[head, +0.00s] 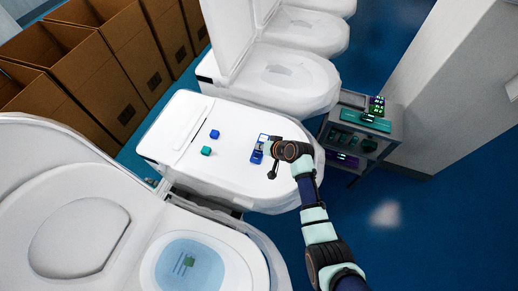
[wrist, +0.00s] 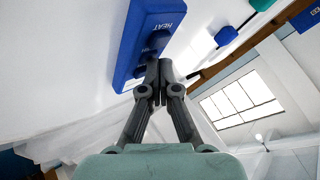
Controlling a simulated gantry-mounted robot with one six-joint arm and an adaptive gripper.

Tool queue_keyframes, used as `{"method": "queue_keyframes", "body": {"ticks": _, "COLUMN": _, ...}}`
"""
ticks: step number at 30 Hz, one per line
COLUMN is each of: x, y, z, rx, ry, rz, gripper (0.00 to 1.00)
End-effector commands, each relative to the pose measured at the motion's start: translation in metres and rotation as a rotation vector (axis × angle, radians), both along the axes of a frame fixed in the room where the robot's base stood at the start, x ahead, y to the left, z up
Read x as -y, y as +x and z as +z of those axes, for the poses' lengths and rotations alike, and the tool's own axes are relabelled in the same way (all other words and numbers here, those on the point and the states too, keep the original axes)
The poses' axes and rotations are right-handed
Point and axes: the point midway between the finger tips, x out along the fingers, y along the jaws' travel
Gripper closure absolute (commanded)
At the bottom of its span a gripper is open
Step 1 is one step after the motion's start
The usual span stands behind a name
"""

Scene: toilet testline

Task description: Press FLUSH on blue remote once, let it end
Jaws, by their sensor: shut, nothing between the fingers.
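The blue remote (head: 256,156) lies on the closed lid of the middle toilet, partly hidden by my gripper. In the wrist view the remote (wrist: 136,62) is large, and the word HEAT is readable near its upper end. No FLUSH label can be read. My gripper (wrist: 160,68) is shut and empty, with its fingertips at the remote's face beside a dark button area. I cannot tell whether they touch it. In the head view my gripper (head: 270,150) is over the remote's right side.
A blue block (head: 214,134) and a green block (head: 206,151) lie on the same white lid (head: 180,150). An open toilet with blue water (head: 190,268) stands in front. A grey cart (head: 360,135) with devices is at right; cardboard boxes (head: 90,75) line the left.

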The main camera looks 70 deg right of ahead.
Motion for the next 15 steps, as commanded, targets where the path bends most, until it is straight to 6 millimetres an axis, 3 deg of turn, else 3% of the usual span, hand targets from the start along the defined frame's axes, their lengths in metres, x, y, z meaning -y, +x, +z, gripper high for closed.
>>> {"method": "queue_keyframes", "body": {"ticks": 7, "x": -0.001, "y": 0.0, "z": 0.015, "rx": 0.0, "ry": 0.001, "rz": 0.001, "gripper": 1.0}}
{"method": "queue_keyframes", "body": {"ticks": 15, "x": -0.001, "y": 0.0, "z": 0.015, "rx": 0.0, "ry": 0.001, "rz": 0.001, "gripper": 1.0}}
